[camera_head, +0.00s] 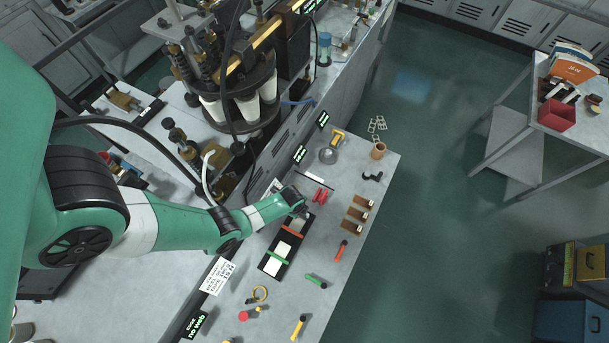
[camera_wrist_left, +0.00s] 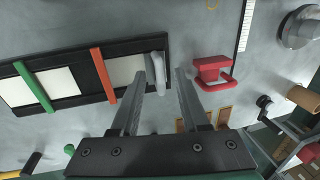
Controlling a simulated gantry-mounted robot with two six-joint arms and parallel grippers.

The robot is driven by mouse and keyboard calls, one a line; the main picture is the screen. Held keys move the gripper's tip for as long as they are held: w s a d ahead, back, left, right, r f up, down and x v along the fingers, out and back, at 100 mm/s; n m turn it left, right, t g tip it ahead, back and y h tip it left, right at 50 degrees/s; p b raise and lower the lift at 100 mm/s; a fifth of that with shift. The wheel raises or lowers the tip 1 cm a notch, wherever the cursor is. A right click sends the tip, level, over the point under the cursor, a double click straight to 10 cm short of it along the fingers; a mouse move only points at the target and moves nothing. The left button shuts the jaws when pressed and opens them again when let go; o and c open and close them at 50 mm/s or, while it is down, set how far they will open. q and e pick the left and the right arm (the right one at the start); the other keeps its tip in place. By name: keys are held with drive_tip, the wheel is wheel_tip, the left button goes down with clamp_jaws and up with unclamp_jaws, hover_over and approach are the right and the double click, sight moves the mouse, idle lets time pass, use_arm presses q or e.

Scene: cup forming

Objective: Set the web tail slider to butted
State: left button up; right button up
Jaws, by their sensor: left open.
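A long black board (camera_head: 272,268) lies on the grey bench; it also shows in the left wrist view (camera_wrist_left: 88,77). It bears white panels, a green crossbar (camera_head: 278,257) and an orange-red crossbar (camera_head: 291,231). In the left wrist view the green bar (camera_wrist_left: 34,87) is at left and the orange-red bar (camera_wrist_left: 103,75) nearer my fingers. A grey rounded piece (camera_wrist_left: 156,66) stands at the board's right end. My left gripper (camera_wrist_left: 168,72) is open above that end, the grey piece close by its left finger. Whether they touch I cannot tell. No label identifies the slider.
A red bracket (camera_wrist_left: 212,72) is just right of my fingers. Brown blocks (camera_head: 355,213), an orange-handled tool (camera_head: 341,250) and a green-handled tool (camera_head: 316,281) lie along the bench's right side. A printed card (camera_head: 217,275) is at left. The cup machine stands behind.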

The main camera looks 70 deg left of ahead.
use_arm(q)
clamp_jaws()
idle(1.5)
